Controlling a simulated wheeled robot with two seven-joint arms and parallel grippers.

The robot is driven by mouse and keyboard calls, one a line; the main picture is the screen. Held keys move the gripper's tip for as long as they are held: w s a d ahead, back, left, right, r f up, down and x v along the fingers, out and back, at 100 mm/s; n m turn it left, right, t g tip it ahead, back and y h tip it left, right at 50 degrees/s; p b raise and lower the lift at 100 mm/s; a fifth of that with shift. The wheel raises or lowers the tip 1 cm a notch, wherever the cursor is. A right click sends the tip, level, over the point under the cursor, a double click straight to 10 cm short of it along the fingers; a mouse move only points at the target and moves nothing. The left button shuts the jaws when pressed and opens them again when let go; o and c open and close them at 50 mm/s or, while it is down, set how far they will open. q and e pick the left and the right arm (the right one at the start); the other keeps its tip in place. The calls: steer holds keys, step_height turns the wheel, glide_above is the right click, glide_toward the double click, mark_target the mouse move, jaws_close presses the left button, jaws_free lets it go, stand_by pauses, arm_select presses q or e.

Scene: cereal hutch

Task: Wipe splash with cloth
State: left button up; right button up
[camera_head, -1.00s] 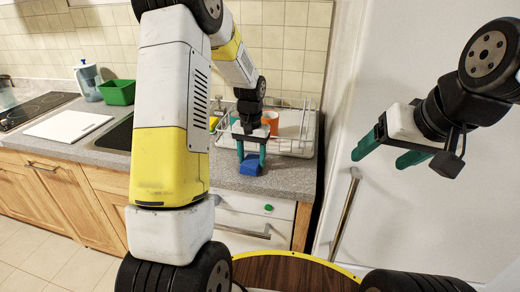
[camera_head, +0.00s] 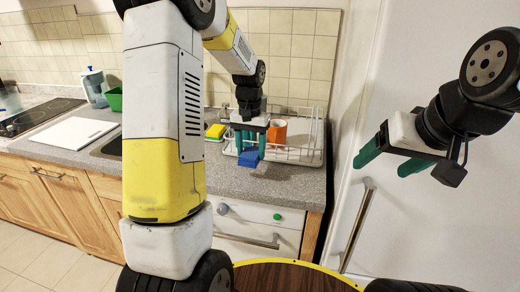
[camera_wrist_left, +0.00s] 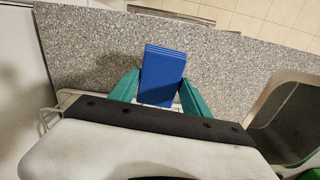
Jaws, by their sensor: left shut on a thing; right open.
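A folded blue cloth (camera_head: 249,158) is between the teal fingers of my left gripper (camera_head: 249,140), at the worktop in front of the dish rack. In the left wrist view the cloth (camera_wrist_left: 163,72) sticks out past the shut left fingers (camera_wrist_left: 163,95), over the speckled grey worktop. I cannot tell whether the cloth touches the surface. I cannot make out a splash clearly; the cloth and gripper cover part of the worktop. My right gripper (camera_head: 390,158) is open and empty, in the air before the white tall front at right.
A white wire dish rack (camera_head: 308,153) with an orange cup (camera_head: 277,131) stands behind the cloth. The grey worktop (camera_head: 285,185) is bare in front. A white board (camera_head: 75,134) lies farther left.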

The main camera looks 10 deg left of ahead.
arm_select(q)
steer(key=shift+r, duration=0.9)
steer(key=shift+f, duration=0.1)
